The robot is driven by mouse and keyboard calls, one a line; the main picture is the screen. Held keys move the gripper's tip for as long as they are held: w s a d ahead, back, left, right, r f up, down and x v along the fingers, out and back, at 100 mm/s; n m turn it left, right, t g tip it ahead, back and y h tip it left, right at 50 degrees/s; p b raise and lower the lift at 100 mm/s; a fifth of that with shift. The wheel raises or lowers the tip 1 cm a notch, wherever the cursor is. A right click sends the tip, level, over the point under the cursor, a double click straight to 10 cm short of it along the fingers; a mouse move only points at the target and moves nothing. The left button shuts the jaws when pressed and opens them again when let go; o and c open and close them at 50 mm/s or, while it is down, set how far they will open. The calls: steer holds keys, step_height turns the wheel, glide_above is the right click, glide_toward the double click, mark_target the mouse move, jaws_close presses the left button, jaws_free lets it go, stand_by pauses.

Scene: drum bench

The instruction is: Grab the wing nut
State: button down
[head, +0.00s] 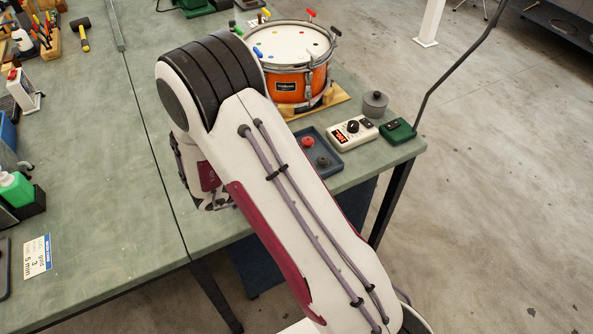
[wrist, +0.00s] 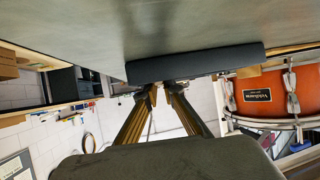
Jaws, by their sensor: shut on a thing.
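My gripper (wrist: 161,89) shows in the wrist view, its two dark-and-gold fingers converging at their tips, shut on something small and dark. That piece is too small and dark to make out its wings; I take it to be the wing nut. The fingertips are close to a dark bar (wrist: 195,63), likely the near wall of the tray (head: 309,146). In the head view my arm hides the gripper and whatever it holds.
An orange drum (head: 291,90) on a wooden stand is beyond the tray and also shows in the wrist view (wrist: 262,96). A white meter (head: 352,133), a green box (head: 397,131) and a grey lidded pot (head: 375,104) stand right of the tray. The left bench has clear room.

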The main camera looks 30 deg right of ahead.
steer(key=shift+r, duration=5)
